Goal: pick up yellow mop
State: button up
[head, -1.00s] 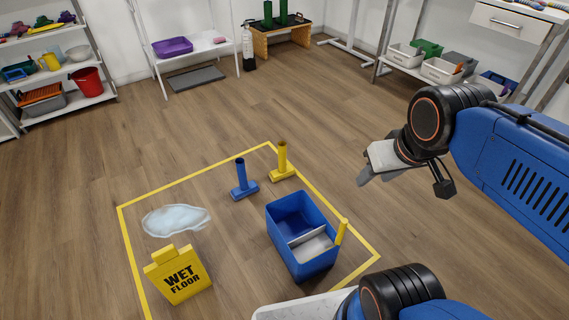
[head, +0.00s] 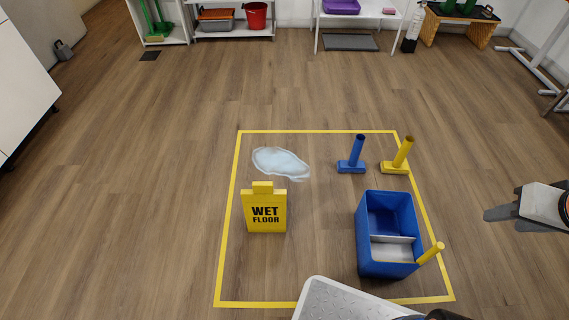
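The yellow mop (head: 398,158) stands on the wooden floor near the far right corner of a yellow taped square. It has a short flat base and a stubby handle that leans right. A similar blue mop (head: 353,156) stands just left of it. My gripper (head: 490,214) is at the right edge of the head view, to the right of the yellow mop, nearer the camera and apart from it. Its grey finger end points left with nothing visible at its tip. The finger gap cannot be made out.
A blue bucket (head: 366,222) with a yellow handle (head: 431,253) stands nearer in the square. A yellow wet floor sign (head: 265,211) and a puddle (head: 279,161) are to the left. Shelves (head: 235,33) line the back wall. Floor outside the tape is mostly clear.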

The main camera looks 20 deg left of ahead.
aim_at(397, 166)
jog(key=i+l+z, duration=0.15)
jog(key=l, duration=0.15)
jog(key=l+z, duration=0.1)
jog(key=l, duration=0.2)
jog(key=i+l+z, duration=0.3)
jog(key=l+z, duration=0.2)
jog(key=i+l+z, duration=0.35)
jog(key=l+z, duration=0.15)
jog(key=i+l+z, duration=0.3)
jog(key=z, duration=0.2)
jog(key=i+l+u, duration=0.1)
jog(key=i, duration=0.35)
jog(key=i+l+u, duration=0.1)
jog(key=i, duration=0.4)
jog(key=i+u, duration=0.2)
jog(key=u, duration=0.2)
jog(key=i+j+u, duration=0.1)
jog(key=u, duration=0.3)
jog(key=i+l+u, duration=0.1)
jog(key=i+u, duration=0.3)
jog(key=i+l+u, duration=0.1)
jog(key=u, duration=0.35)
jog(key=i+j+u, duration=0.15)
jog(key=u, duration=0.25)
jog(key=i+u, duration=0.55)
jog(key=u, duration=0.25)
jog(key=i+j+u, duration=0.1)
jog(key=i, duration=0.4)
